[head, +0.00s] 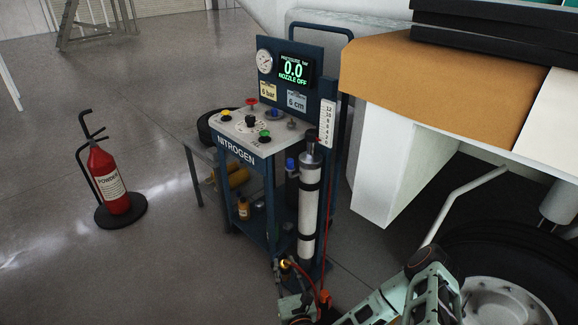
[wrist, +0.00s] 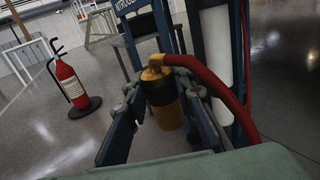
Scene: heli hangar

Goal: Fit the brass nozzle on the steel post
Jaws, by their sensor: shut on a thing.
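The brass nozzle (wrist: 152,72) is between the fingers of my gripper (wrist: 158,88) in the wrist view, with a red hose (wrist: 218,78) leading off it to the right. In the head view the nozzle (head: 285,264) is a small brass spot at my gripper (head: 287,275), low in front of the nitrogen cart. My gripper is shut on the nozzle. A small grey metal stub (head: 291,124) on the cart's top panel may be the steel post, but it is too small to be sure. It is well above and apart from the nozzle.
The nitrogen cart (head: 265,147) carries coloured knobs and a display (head: 294,70) reading 0.0, NOZZLE OFF. A tall white cylinder (head: 308,208) stands at its front right. A red extinguisher (head: 108,180) stands left. A wheel (head: 510,285) and white structure (head: 400,150) crowd the right.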

